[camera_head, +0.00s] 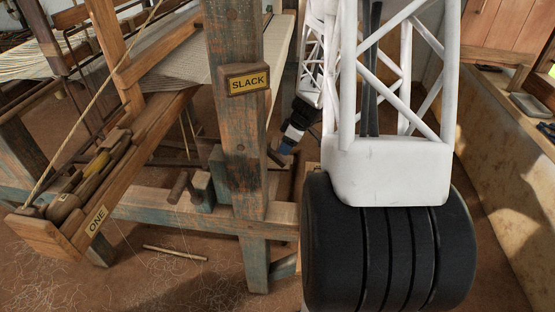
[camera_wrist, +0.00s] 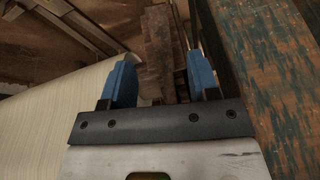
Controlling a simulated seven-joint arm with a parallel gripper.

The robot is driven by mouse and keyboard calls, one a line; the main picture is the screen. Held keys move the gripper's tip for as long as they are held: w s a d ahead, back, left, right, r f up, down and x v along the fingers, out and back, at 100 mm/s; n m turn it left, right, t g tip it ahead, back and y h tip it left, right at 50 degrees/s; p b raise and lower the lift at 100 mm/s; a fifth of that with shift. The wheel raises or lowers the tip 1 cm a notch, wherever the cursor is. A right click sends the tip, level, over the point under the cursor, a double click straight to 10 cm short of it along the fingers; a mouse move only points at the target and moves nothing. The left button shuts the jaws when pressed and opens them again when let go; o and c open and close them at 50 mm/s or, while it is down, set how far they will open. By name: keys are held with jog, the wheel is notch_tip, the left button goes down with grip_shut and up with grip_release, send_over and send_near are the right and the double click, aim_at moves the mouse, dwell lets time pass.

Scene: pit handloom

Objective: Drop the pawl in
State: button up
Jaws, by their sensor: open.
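My gripper (camera_head: 288,145) is beside the worn blue post with the SLACK plate (camera_head: 248,81), to its right in the head view. In the wrist view my gripper (camera_wrist: 160,80) has its two blue fingers spread apart. A dark wooden piece (camera_wrist: 158,45) shows beyond and between the fingers; I see no finger touching it. I cannot tell whether this piece is the pawl. In the head view, my own arm and the post hide much of this area, and no pawl can be made out clearly.
The worn post (camera_wrist: 283,90) stands close on the right in the wrist view. Pale cloth (camera_wrist: 40,115) spreads on the left. A loose stick (camera_head: 175,253) lies on the floor.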

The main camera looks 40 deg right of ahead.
aim_at(280, 157)
jog(key=shift+f, duration=0.15)
jog(key=shift+x, duration=3.75)
jog(key=shift+a, duration=0.1)
jog(key=shift+c, duration=0.3)
grip_shut()
